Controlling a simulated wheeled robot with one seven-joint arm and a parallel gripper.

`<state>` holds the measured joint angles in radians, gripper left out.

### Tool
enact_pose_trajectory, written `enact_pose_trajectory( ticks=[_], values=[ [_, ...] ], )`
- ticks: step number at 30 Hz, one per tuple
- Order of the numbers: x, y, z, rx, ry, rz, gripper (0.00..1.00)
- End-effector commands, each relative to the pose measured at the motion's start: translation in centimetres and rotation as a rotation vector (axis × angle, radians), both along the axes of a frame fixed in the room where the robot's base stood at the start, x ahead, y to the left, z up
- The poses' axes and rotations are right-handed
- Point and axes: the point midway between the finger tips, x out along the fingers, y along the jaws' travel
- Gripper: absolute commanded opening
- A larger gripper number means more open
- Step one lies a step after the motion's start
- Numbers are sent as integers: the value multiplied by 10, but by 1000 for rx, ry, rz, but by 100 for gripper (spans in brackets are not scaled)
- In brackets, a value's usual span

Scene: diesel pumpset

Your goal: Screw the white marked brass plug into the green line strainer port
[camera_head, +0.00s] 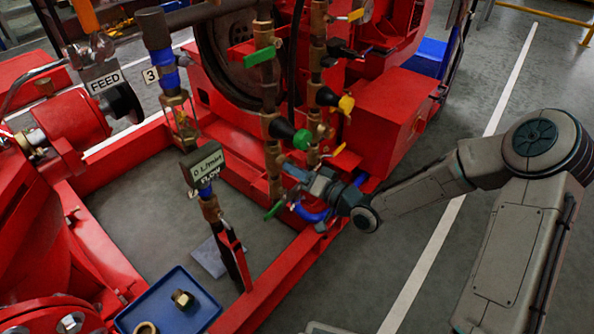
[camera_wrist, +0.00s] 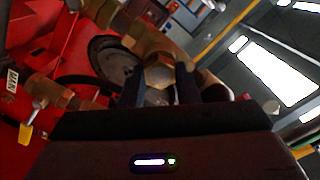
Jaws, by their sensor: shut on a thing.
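In the wrist view my gripper (camera_wrist: 160,86) is shut on a brass hex plug (camera_wrist: 160,72), whose hex face shows between the two fingers. Its white mark cannot be made out. Brass pipework lies right behind the plug. In the head view my gripper (camera_head: 291,176) is low beside the brass pipe (camera_head: 274,160) of the green line, just below and left of the green-ringed black cone (camera_head: 301,139), likely the strainer's marked part. The plug and port are hidden there, so I cannot tell whether the plug is in the port.
A blue tray (camera_head: 208,309) at the lower left holds a brass hex fitting (camera_head: 183,298) and a brass ring (camera_head: 146,328). A parallel pipe with a yellow-ringed cone (camera_head: 346,104) stands close to my gripper.

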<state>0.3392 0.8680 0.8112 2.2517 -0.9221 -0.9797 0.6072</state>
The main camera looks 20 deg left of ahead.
Motion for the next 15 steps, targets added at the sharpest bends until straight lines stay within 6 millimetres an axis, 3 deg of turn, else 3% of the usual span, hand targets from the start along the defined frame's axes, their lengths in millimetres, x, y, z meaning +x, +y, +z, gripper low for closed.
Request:
enact_pose_trajectory(
  ticks=[6,15],
  values=[
    [0,2,3,91,201,2,0],
    [0,2,3,99,221,2,0]
  ],
)
